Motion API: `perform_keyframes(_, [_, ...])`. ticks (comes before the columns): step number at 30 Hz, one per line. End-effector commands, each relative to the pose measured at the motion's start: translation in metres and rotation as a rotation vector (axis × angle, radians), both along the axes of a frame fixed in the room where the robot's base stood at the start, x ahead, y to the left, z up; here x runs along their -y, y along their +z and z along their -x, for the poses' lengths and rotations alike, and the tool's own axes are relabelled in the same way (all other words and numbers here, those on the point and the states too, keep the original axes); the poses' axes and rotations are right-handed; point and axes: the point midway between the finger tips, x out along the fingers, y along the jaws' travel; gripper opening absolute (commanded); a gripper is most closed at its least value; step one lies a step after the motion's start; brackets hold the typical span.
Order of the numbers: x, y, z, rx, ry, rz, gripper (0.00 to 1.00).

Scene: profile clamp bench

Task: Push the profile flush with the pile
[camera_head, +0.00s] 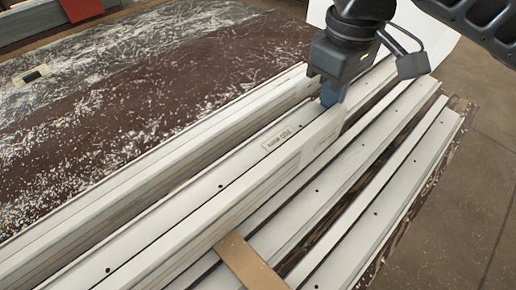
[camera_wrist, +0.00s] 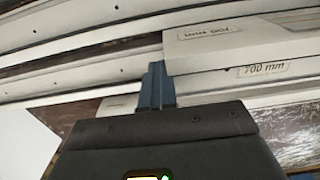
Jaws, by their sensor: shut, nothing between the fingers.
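A white profile with a small printed label (camera_head: 280,140) lies lengthwise on other white profiles. It also shows in the wrist view (camera_wrist: 240,42), where its near end is at the middle of the picture. My gripper (camera_head: 332,95) is shut and empty, with its blue fingers pointing down at that end. In the wrist view the fingers (camera_wrist: 157,82) are right against or very close to the end face; contact cannot be told for certain. The pile of white profiles (camera_head: 375,150) runs alongside, and one marked 700 mm (camera_wrist: 264,70) lies beside the labelled one.
A brown bench top (camera_head: 150,75) strewn with pale shavings is open on the left. A wooden strip (camera_head: 248,262) lies across the lower profiles. A red block (camera_head: 82,9) stands at the top left. Bare floor (camera_head: 470,190) lies to the right.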

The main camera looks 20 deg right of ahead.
Motion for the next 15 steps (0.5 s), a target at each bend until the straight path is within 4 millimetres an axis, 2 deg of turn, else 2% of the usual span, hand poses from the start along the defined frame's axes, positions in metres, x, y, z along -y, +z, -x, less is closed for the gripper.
perform_keyframes(15, [-0.034, 0.000, 0.011, -0.001, 0.005, -0.001, 0.00])
